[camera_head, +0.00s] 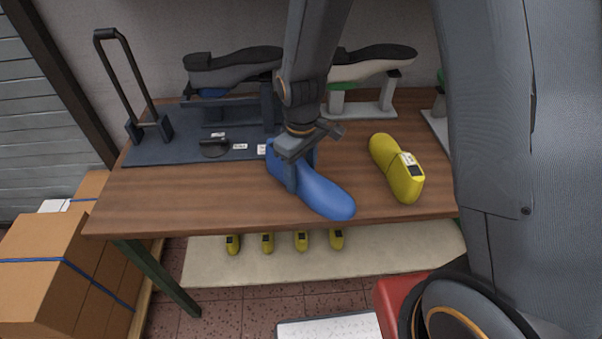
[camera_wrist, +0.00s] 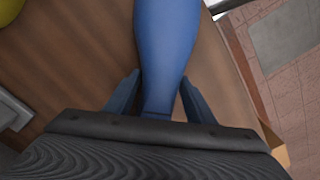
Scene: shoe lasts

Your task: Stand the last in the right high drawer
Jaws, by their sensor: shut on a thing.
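A blue last (camera_head: 322,193) is in my gripper (camera_head: 296,172), over the front middle of the wooden table. The gripper comes down from above and is shut on the last's rear part. The toe points to the front right, near the table edge. In the wrist view the blue last (camera_wrist: 166,45) runs between the two fingers (camera_wrist: 160,98). I cannot tell whether it touches the tabletop. A yellow last (camera_head: 395,168) with a pale label lies on the table to the right. No drawer can be made out in either view.
The table (camera_head: 180,200) has bare wood at front left. A dark mat (camera_head: 185,148) bears a handle, a black object and small labels. Shoes on stands (camera_head: 232,68) are at the back. Several small yellow lasts (camera_head: 301,241) are below the table edge. Cardboard boxes (camera_head: 45,265) stand at left.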

